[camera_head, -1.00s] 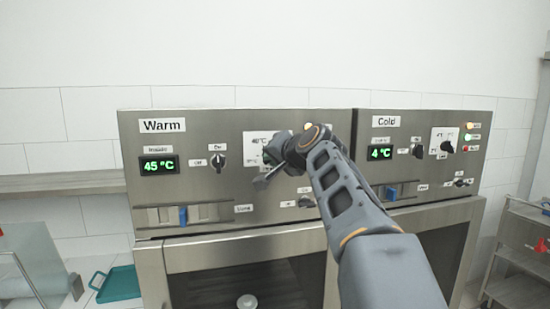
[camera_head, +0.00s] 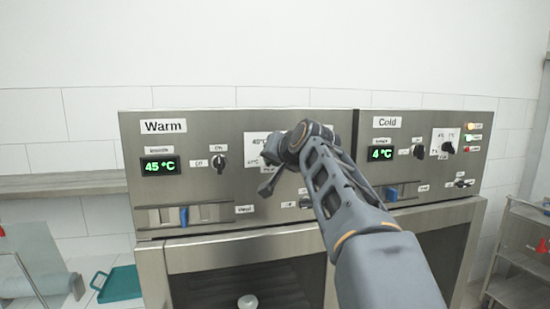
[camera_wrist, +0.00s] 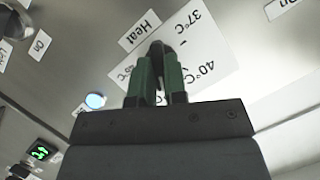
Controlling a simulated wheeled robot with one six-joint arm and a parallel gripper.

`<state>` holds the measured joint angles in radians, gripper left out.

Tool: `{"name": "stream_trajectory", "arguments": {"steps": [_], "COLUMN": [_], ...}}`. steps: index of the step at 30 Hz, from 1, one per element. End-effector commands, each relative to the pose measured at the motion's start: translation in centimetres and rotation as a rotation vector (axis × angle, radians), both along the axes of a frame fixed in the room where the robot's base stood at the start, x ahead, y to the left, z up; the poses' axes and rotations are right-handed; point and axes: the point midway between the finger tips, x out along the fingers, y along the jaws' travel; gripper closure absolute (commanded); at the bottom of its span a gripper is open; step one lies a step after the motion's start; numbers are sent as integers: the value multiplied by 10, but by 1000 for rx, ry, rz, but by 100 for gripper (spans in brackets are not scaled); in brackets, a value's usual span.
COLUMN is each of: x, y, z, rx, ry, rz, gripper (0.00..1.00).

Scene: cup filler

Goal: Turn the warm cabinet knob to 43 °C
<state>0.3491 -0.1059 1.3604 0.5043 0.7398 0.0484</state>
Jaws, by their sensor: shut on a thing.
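The warm cabinet's panel (camera_head: 228,130) carries a "Warm" label and a green display (camera_head: 160,165) that reads 45 °C. Its white dial plate (camera_head: 257,153) is partly hidden behind my wrist in the head view. In the wrist view the dial plate (camera_wrist: 212,42) shows marks 37 °C and 40 °C. The dark temperature knob (camera_wrist: 158,50) sits between the two green fingers of my gripper (camera_wrist: 157,76), which is shut on it. Most of the knob is hidden by the fingers, so its pointer cannot be read.
An on/off switch (camera_head: 220,161) is left of the dial, and a lower knob (camera_head: 304,202) is close under my wrist. The cold cabinet's panel (camera_head: 400,170) reads 4 °C at the right. A blue slider (camera_head: 184,215) is at the lower left.

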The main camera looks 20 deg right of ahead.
Motion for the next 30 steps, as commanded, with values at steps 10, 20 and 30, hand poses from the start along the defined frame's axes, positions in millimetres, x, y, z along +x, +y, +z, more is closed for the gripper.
{"name": "stream_trajectory", "arguments": {"steps": [10, 20, 30], "x": [0, -3, -56], "y": [0, 0, -1], "z": [-1, 0, 17], "rx": [1, 1, 0], "ry": [2, 0, -3], "rz": [1, 0, -3], "gripper": [65, 62, 62]}}
